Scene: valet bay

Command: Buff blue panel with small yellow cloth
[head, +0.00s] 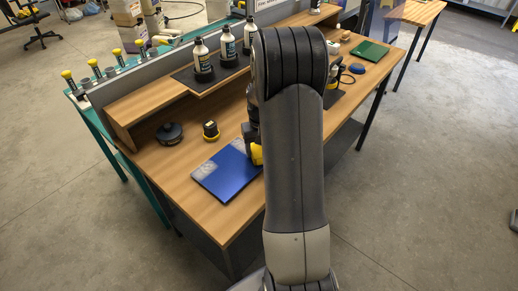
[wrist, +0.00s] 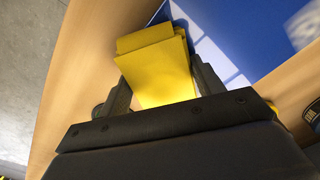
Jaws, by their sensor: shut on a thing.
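The blue panel (head: 230,176) lies flat near the front edge of the wooden bench, with a paler, hazy patch along its far left part. It also fills the upper right of the wrist view (wrist: 230,28). The small yellow cloth (wrist: 157,65) is folded and sits between the two fingers of my gripper (wrist: 160,80), which is shut on it. In the wrist view the cloth overlaps the panel's edge; I cannot tell if it touches the panel. In the head view my arm hides most of the gripper, and only a bit of the yellow cloth (head: 257,155) shows beside it.
A dark round pad (head: 169,132) and a small yellow-black object (head: 211,131) stand behind the panel. Several bottles (head: 202,60) stand on the raised shelf. A green panel (head: 370,51) lies at the far right. Bare bench lies left of the blue panel.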

